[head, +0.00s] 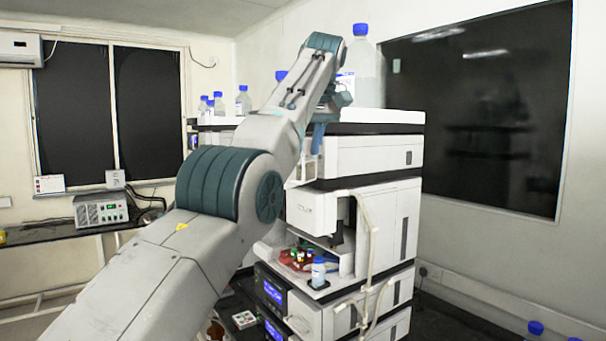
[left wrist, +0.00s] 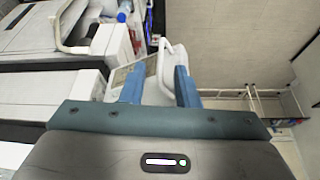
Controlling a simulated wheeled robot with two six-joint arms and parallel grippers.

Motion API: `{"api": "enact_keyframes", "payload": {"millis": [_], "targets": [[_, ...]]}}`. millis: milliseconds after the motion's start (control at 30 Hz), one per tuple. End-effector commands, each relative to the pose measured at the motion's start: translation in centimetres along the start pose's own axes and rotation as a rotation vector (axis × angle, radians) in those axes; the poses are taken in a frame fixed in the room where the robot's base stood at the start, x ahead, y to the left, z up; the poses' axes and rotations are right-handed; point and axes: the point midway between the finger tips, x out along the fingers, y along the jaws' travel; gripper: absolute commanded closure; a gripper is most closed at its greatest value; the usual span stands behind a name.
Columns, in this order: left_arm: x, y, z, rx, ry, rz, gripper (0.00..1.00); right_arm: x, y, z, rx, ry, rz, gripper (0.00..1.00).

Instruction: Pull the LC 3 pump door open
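My left arm crosses the head view, and its gripper (head: 319,134) is high at the left front edge of the white instrument stack, largely hidden by my wrist. In the left wrist view the two blue fingers (left wrist: 160,86) stand apart. A white bar handle (left wrist: 164,68) shows between them, nearer the right finger; I cannot tell whether they touch. A small pale panel (left wrist: 120,76) is beside the handle. In the head view a white frame-like part (head: 300,171) shows just below the fingers. No LC 3 label is readable. My right gripper is not in view.
The white instrument stack (head: 372,155) has tubing down its front and bottles on top, including a large clear one (head: 363,75). An open bay holds small coloured-cap vials (head: 297,257) and a blue-capped bottle (head: 318,272). A side bench (head: 55,231) carries a meter box (head: 101,209).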

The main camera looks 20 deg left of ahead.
Motion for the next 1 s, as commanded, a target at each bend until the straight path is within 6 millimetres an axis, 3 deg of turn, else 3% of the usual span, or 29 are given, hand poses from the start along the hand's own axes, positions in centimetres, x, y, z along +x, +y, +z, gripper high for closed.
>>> {"api": "enact_keyframes", "payload": {"millis": [33, 233, 667, 700, 833, 1000], "targets": [[1.5, 0.0, 0.1, -0.001, -0.001, 0.000, 0.72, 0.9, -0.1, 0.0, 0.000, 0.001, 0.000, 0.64], [4.2, 0.0, -0.1, 0.000, 0.002, 0.001, 0.72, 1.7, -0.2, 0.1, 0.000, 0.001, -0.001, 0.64], [5.3, 0.0, -0.1, 0.000, 0.003, 0.001, 0.72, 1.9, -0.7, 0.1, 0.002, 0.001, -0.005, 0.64], [5.3, 0.0, -0.1, 0.000, 0.003, 0.001, 0.74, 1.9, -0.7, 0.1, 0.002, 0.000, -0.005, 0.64], [5.3, 0.0, -0.1, 0.000, 0.003, 0.001, 0.99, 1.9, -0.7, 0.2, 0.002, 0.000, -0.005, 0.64], [5.3, 0.0, -0.1, 0.000, 0.002, 0.001, 1.00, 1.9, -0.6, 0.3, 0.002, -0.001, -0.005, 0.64]]}}
